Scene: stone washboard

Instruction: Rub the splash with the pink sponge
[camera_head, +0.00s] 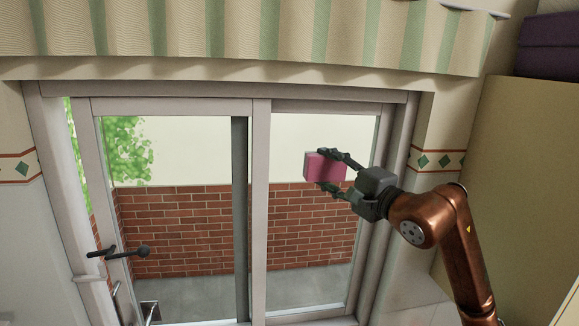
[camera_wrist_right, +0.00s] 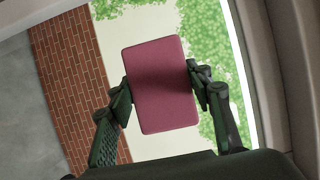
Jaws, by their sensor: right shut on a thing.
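The pink sponge (camera_head: 325,168) is a small block held up in front of the right pane of the window (camera_head: 260,200) in the head view. My right gripper (camera_head: 333,172) is shut on it, one finger on each side. In the right wrist view the sponge (camera_wrist_right: 161,86) sits tilted between the two fingertips (camera_wrist_right: 160,87), with the window and outdoors behind it. I cannot tell whether the sponge touches the glass. No splash can be made out in either view. My left gripper is not in view.
A dark window handle (camera_head: 118,252) sticks out at the left. A faucet (camera_head: 150,310) shows at the bottom left. A striped curtain (camera_head: 250,35) hangs across the top. A tan panel (camera_head: 510,180) stands at the right with a dark purple box (camera_head: 548,45) above it.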

